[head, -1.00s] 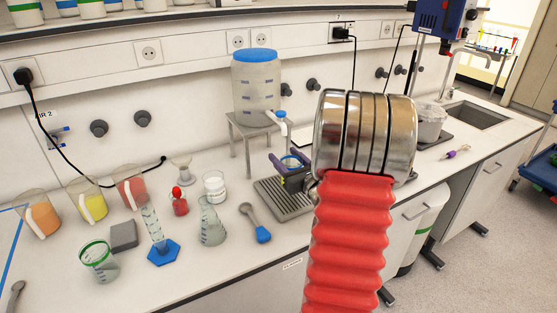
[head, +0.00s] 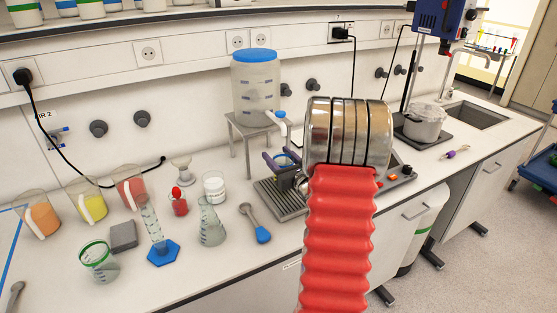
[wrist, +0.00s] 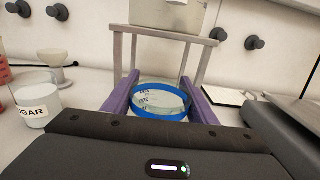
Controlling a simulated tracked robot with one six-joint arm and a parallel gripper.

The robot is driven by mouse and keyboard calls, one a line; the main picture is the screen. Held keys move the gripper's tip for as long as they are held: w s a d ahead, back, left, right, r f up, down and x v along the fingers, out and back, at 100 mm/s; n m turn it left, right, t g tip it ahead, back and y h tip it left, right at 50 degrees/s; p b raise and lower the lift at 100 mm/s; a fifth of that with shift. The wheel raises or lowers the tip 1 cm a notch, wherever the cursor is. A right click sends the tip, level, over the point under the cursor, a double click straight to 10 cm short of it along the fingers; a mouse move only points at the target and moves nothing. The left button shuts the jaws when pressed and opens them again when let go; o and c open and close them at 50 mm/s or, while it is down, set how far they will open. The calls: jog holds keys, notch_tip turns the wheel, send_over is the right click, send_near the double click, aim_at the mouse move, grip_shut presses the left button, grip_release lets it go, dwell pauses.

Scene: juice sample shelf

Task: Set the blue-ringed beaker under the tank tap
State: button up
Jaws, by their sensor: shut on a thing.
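The blue-ringed beaker (wrist: 160,117) is clear, with dark markings, and stands between the two purple fingers of my gripper (wrist: 158,98) in the wrist view. The gripper is shut on it. In the head view the beaker (head: 284,160) shows as a small blue rim between the fingers, partly hidden by my arm. The tank (head: 256,88) is translucent with a blue lid and stands on a grey stand. I cannot tell whether the beaker touches the surface below.
A grey ribbed tray (head: 285,205) lies below the gripper. To its left are a sugar jar (head: 214,186), a flask (head: 210,222), a blue spoon (head: 256,224) and a cylinder with a blue base (head: 163,251). A pot (head: 425,123) stands to the right.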

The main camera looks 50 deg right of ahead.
jog(key=shift+f, duration=0.65)
jog(key=o, duration=1.2)
jog(key=shift+f, duration=0.1)
jog(key=v, duration=1.2)
